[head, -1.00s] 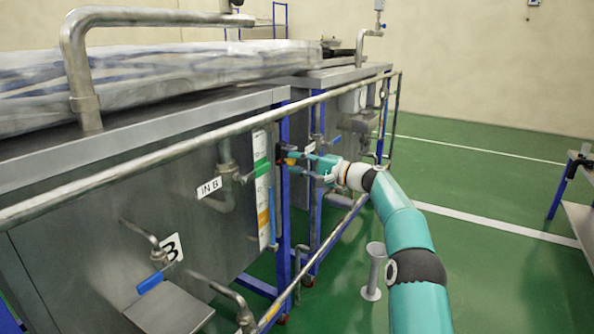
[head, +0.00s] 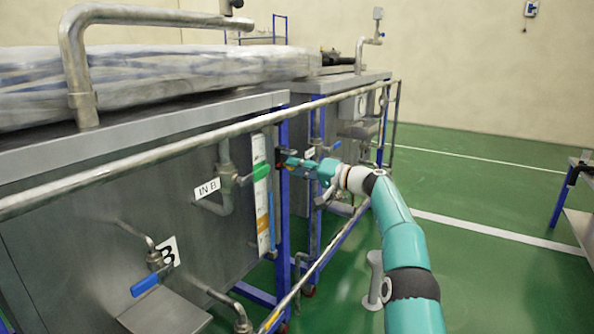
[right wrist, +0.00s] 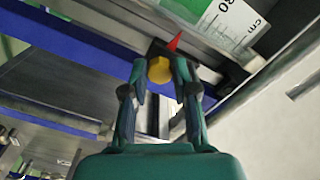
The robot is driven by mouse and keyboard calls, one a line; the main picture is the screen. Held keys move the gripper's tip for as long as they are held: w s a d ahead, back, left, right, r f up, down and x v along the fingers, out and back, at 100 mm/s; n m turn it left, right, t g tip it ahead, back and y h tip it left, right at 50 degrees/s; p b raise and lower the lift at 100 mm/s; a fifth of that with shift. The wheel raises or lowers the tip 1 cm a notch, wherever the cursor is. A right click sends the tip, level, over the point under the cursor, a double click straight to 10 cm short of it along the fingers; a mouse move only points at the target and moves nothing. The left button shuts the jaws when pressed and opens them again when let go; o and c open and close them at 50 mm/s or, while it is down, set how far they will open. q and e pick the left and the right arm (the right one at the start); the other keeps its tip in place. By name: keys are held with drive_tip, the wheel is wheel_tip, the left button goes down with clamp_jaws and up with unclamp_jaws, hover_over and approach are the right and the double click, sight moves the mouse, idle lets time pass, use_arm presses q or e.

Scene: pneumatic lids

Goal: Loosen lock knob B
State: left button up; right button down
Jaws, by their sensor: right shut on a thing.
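A yellow knob (right wrist: 159,70), which I take to be lock knob B, sits on a dark block with a red pointer (right wrist: 174,43) in the right wrist view. My right gripper (right wrist: 159,76) has its two fingers shut on the knob, one on each side. In the head view my right gripper (head: 292,163) is at the blue upright post beside the tank's scale; there the knob is mostly hidden by the fingers. My left gripper is not in view.
A white and green scale (right wrist: 230,20) runs beside the pointer. Green floor (head: 470,175) is open to the right.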

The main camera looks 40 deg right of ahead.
drive_tip(key=shift+a, duration=0.15)
drive_tip(key=c, duration=0.9)
unclamp_jaws()
drive_tip(key=shift+r, duration=0.1)
drive_tip(key=shift+s, duration=0.1)
drive_tip(key=v, duration=0.7)
drive_tip(key=shift+s, duration=0.4)
